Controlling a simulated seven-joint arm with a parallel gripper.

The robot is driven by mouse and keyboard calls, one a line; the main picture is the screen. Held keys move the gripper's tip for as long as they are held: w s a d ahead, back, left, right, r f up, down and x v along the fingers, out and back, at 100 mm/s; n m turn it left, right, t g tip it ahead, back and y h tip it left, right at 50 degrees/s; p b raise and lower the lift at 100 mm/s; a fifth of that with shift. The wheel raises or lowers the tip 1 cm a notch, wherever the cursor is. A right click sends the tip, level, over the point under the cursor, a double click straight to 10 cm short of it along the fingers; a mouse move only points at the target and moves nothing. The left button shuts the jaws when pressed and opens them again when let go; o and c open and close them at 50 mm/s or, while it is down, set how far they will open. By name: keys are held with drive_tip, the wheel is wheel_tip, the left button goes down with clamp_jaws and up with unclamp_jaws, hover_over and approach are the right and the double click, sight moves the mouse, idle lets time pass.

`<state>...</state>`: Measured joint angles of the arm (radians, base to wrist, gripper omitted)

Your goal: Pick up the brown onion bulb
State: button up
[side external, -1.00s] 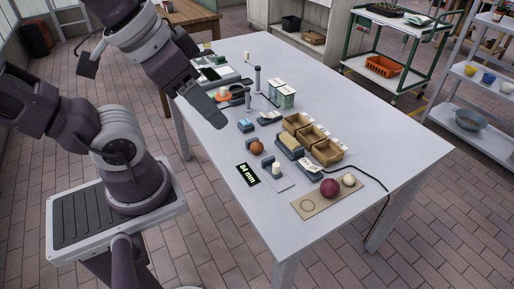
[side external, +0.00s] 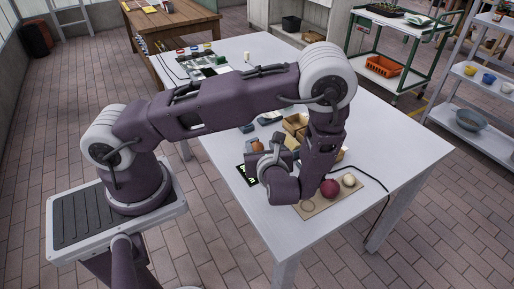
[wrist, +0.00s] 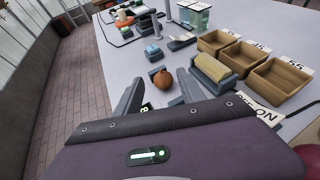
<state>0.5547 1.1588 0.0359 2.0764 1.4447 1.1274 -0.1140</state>
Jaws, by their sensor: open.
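In the side external view the brown onion bulb (side external: 257,147) shows just left of and beyond my wrist. My gripper (wrist: 157,95) is open, its two fingers spread apart, with the bulb beyond the gap between them and nothing held. In the side external view the arm hides most of the fingers, so the exact distance to the bulb is hard to tell.
A board carries a dark red onion (side external: 329,188) and a pale bulb (side external: 348,180), right of my wrist. Wooden bins (wrist: 279,79) and a yellowish roller-like block (wrist: 213,72) stand right of the brown bulb. A blue item (wrist: 152,51) sits behind it. Table left of the bulb is clear.

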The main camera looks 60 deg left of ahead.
sight(257, 142)
drive_tip(key=x, duration=0.3)
drive_tip(key=f+x, duration=0.1)
drive_tip(key=x, duration=0.3)
clamp_jaws()
drive_tip(key=shift+f, duration=0.1)
drive_tip(key=shift+d, duration=0.1)
